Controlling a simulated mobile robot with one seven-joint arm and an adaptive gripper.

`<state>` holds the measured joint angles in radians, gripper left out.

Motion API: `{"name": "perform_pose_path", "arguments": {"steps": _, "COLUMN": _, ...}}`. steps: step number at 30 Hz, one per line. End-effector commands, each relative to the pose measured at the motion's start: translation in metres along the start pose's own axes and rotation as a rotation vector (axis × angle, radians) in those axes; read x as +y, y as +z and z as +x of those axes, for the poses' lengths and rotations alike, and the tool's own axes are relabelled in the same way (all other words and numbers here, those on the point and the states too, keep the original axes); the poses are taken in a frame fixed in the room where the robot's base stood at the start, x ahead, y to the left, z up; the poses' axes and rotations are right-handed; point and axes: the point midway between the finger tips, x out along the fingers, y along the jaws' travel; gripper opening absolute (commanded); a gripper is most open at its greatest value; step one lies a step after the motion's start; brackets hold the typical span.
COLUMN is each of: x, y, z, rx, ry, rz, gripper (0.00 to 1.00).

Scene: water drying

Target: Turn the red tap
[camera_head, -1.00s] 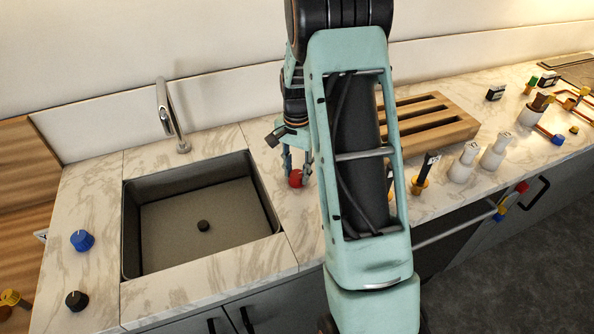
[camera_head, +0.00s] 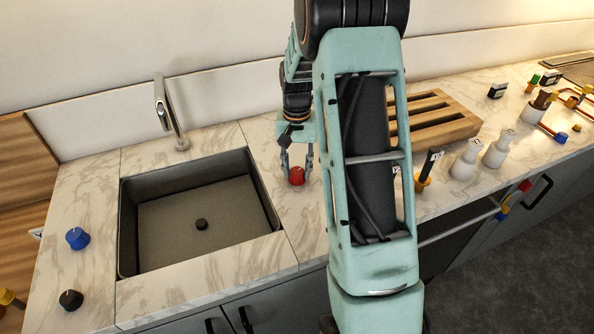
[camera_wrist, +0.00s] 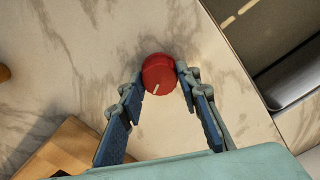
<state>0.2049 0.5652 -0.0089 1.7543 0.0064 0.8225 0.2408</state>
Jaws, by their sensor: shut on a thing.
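The red tap (camera_head: 297,176) is a round red knob on the marble counter, just right of the sink. In the wrist view the red tap (camera_wrist: 159,74) shows a pale line on its top, near its lower edge. My gripper (camera_head: 297,170) points down over it, with one finger on each side. In the wrist view my gripper (camera_wrist: 157,80) has its two blue fingertips at the left and right sides of the knob, shut on it.
The sink (camera_head: 270,205) with a chrome faucet (camera_head: 170,112) lies to the left. A blue knob (camera_head: 77,238) and a black knob (camera_head: 71,299) stand left of it. A wooden rack (camera_head: 435,115) and white bottles (camera_head: 498,150) are to the right.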

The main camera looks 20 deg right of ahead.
Motion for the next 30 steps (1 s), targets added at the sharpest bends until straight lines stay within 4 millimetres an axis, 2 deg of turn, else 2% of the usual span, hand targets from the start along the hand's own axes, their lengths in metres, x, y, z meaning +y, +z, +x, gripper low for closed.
{"name": "perform_pose_path", "arguments": {"steps": 30, "x": -0.0004, "y": -0.0001, "z": -0.0007, "rx": 0.001, "ry": 0.0, "rz": -0.929, "gripper": 0.07}}
